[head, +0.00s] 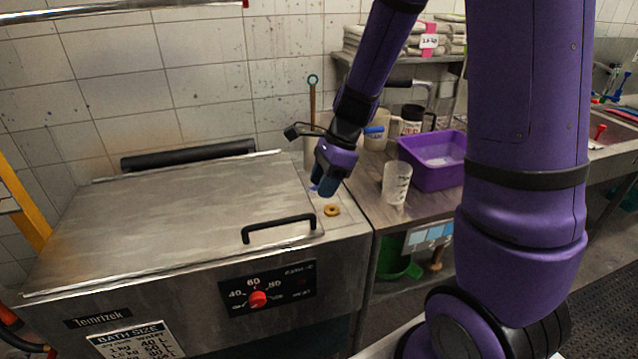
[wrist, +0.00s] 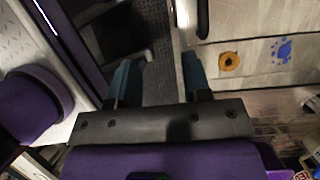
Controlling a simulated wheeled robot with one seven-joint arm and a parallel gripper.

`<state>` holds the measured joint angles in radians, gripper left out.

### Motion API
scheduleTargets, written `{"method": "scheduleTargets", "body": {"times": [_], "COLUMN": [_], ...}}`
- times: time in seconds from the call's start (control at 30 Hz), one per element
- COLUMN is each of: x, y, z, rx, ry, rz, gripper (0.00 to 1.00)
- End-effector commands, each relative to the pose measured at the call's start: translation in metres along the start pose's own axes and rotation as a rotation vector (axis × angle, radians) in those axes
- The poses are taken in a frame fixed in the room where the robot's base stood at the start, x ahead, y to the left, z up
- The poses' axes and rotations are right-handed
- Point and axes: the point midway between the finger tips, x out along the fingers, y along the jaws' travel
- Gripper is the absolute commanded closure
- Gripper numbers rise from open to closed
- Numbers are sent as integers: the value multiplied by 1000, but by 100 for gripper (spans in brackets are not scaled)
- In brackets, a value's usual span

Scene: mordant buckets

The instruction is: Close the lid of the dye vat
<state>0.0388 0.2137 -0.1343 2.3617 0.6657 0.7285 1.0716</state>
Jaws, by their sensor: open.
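The dye vat (head: 190,300) is a steel box at the left in the head view, with a red dial on its front. Its steel lid (head: 180,210) lies flat over the top, with no clear gap along its front edge. A black bar handle (head: 280,228) sits at the lid's front right. My gripper (head: 327,184) hangs above the vat's right rim, to the right of the lid and apart from the handle. In the wrist view my gripper (wrist: 154,78) has its fingers spread and nothing between them.
A tan ring (head: 332,210) lies on the vat's right rim, also visible in the wrist view (wrist: 229,62), beside a blue mark. A clear measuring cup (head: 396,183) and purple basin (head: 437,160) stand on the counter to the right. A tiled wall is behind.

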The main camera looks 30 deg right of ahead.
Motion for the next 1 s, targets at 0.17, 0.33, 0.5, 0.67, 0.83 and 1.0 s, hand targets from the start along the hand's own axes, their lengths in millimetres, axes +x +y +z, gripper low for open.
{"method": "scheduleTargets", "body": {"times": [0.17, 0.33, 0.5, 0.67, 0.83, 1.0], "x": [-8, -15, -22, -29, -34, -35], "y": [8, 15, 22, 28, 34, 35], "z": [-2, -3, -4, -5, -6, -6], "rx": [0, 0, -1, 0, 0, 0], "ry": [0, 0, 0, 0, 0, 0], "rz": [-1, -2, -2, -2, -1, 0], "gripper": [56, 56, 56, 56, 56, 56]}}
